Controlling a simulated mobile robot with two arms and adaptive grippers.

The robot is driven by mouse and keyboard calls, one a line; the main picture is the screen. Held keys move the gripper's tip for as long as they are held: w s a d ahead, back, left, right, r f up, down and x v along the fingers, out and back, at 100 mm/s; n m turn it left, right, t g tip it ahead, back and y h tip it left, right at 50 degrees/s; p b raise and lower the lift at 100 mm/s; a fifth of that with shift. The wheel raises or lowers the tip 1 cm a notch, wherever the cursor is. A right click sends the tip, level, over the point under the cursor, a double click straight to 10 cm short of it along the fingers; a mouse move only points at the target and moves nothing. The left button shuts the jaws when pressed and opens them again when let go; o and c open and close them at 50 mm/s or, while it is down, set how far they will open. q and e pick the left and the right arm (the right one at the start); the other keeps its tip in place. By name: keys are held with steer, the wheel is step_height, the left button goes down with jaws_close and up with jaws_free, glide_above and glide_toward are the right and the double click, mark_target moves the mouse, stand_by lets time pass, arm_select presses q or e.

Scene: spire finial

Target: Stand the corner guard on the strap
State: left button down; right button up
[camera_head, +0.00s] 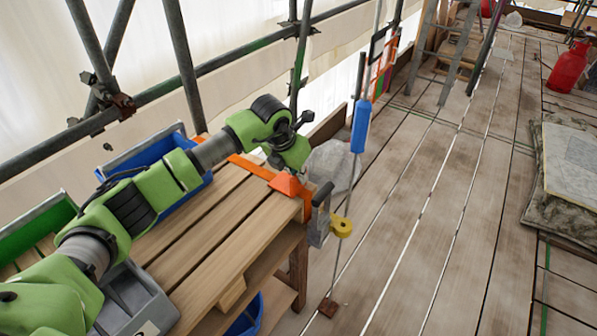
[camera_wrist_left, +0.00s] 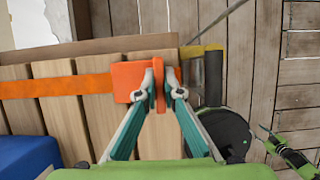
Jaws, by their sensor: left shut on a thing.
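My left gripper (camera_wrist_left: 164,72) is shut on the upright flange of the orange corner guard (camera_wrist_left: 128,76). The guard also shows in the head view (camera_head: 287,184), just below the gripper, at the far right end of the wooden bench top. The orange strap (camera_wrist_left: 55,87) runs across the planks up to the guard. In the head view the strap (camera_head: 248,166) continues past the guard and down over the bench end (camera_head: 309,203). The guard appears to sit at the strap near the edge; whether it touches the strap cannot be told.
A grey and yellow fitting (camera_head: 340,227) hangs at the bench end, near a blue cylinder (camera_head: 361,126) on a thin rod. Scaffold tubes (camera_head: 185,65) stand behind.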

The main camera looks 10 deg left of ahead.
arm_select(q)
steer(key=c, duration=2.6)
jaws_free()
steer(key=shift+f, duration=0.1)
steer(key=o, duration=0.4)
steer(key=b+v, duration=0.2)
steer(key=v, duration=1)
